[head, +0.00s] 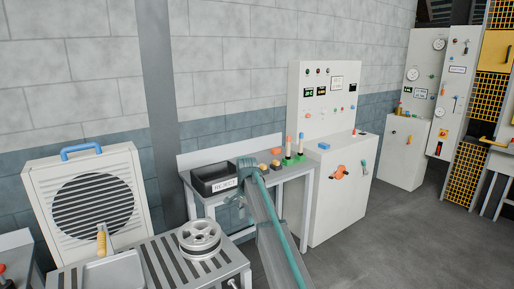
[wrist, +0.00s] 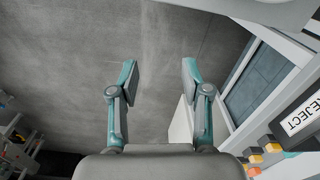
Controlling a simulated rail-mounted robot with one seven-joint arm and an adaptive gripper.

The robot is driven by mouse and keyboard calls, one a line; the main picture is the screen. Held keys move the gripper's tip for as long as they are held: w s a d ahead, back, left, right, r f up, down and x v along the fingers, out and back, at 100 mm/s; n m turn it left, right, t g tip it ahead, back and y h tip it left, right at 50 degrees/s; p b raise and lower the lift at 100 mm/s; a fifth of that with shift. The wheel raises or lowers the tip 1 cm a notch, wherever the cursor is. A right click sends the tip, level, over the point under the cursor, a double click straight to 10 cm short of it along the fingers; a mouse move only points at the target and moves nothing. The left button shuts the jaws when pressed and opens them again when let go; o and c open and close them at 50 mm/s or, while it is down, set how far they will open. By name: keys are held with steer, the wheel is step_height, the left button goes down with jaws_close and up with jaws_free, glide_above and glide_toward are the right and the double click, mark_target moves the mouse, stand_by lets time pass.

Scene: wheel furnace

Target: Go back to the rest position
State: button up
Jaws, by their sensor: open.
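My gripper (wrist: 159,75) is open and empty in the wrist view, with its two fingers apart over grey floor. In the head view my gripper (head: 238,201) is at the end of my arm, in front of the table with the reject tray, and partly blurs into it. A metal wheel (head: 200,237) lies flat on a slatted stand (head: 178,262) to the left of my gripper, apart from it.
A black reject tray (head: 213,178) stands on the table behind my gripper; its label shows at right in the wrist view (wrist: 300,118). A fan-like unit with a blue handle (head: 82,151) is at left. A white control cabinet (head: 325,205) stands right. The floor (head: 400,240) at right is clear.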

steer(key=s+d+f+n, duration=0.2)
steer(key=s+d+f, duration=0.4)
steer(key=s+f, duration=0.25)
steer(key=s+d+f+n, duration=0.2)
steer(key=s+d+f, duration=0.3)
steer(key=s+f, duration=0.35)
steer(key=s+d+f+n, duration=0.2)
steer(key=s+d+f, duration=0.15)
steer(key=s, duration=0.45)
steer(key=s+d+f+n, duration=0.1)
steer(key=s+d+f, duration=0.2)
steer(key=s+f, duration=0.3)
steer(key=s+d+f+n, duration=0.2)
steer(key=s+d+f, duration=0.1)
steer(key=s, duration=0.6)
steer(key=s+f+g, duration=0.3)
steer(key=s+f, duration=0.6)
steer(key=s, duration=0.5)
steer(key=s+f+g, duration=0.4)
steer(key=s+f, duration=0.5)
steer(key=s, duration=0.5)
steer(key=shift+s, duration=0.1)
